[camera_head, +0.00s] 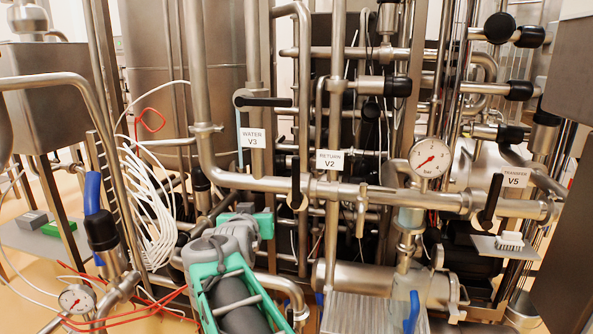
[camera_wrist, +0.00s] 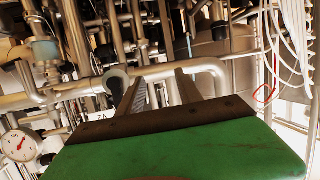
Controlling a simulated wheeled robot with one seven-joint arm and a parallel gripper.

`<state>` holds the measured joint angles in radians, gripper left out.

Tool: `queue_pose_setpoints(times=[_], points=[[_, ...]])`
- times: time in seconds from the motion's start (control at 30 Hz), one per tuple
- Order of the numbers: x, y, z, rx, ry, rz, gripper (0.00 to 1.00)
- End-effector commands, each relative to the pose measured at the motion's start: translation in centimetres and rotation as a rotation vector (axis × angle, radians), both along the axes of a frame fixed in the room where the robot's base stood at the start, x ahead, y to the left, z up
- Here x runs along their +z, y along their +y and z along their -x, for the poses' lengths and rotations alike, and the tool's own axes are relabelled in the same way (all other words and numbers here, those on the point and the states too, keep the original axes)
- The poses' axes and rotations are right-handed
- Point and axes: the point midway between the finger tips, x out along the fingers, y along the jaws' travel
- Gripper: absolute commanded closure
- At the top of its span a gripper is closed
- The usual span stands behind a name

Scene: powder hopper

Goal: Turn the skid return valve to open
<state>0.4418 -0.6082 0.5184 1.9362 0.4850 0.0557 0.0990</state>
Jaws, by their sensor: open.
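The return valve's white V2 label (camera_head: 329,160) hangs on the pipework near the middle of the head view. Part of an inverted V2 label (camera_wrist: 102,117) shows beside the left finger.
The water V3 lever (camera_head: 263,101) lies horizontal above its label. The transfer V5 lever (camera_head: 490,200) stands tilted at the right. A pressure gauge (camera_head: 430,157) sits right of the V2 label. White hoses (camera_head: 150,210) hang at the left. Pipes crowd the space around my gripper.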

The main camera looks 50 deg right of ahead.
Motion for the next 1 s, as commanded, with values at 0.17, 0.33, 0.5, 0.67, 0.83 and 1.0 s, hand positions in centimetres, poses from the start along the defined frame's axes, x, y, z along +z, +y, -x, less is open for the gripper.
queue_pose_setpoints(times=[0.17,0.33,0.5,0.67,0.83,1.0], points=[[7.4,-7.2,4.8,-0.202,-0.160,0.217,0.58],[8.5,-9.3,4.8,-0.225,-0.176,0.247,0.58],[8.4,-12.4,3.4,-0.223,-0.174,0.245,0.58],[8.4,-14.4,2.5,-0.221,-0.175,0.244,0.58],[8.3,-14.8,2.2,-0.218,-0.176,0.245,0.58],[8.3,-14.8,2.2,-0.217,-0.177,0.244,0.61]])
